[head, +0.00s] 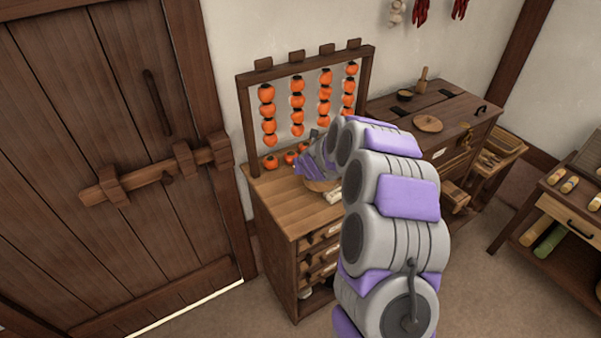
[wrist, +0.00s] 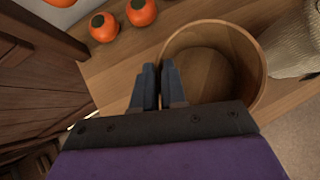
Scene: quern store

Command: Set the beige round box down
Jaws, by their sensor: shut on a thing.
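The beige round box (wrist: 215,65) is an open, hollow wooden tub in the wrist view, right of the fingers. My gripper (wrist: 160,82) is shut on its near-left wall, with the fingers at the rim. In the head view the box (head: 318,185) shows only in part, over the wooden drawer cabinet's top (head: 275,205), with my arm hiding much of it. It looks upright and at or very close to the top; I cannot tell whether its base touches.
Orange persimmons (wrist: 141,12) lie at the back of the top, under a rack of hanging persimmons (head: 267,94). A pale woven object (wrist: 296,42) stands close right of the box. The cabinet top's front left is bare. A plank door (head: 110,150) is at left.

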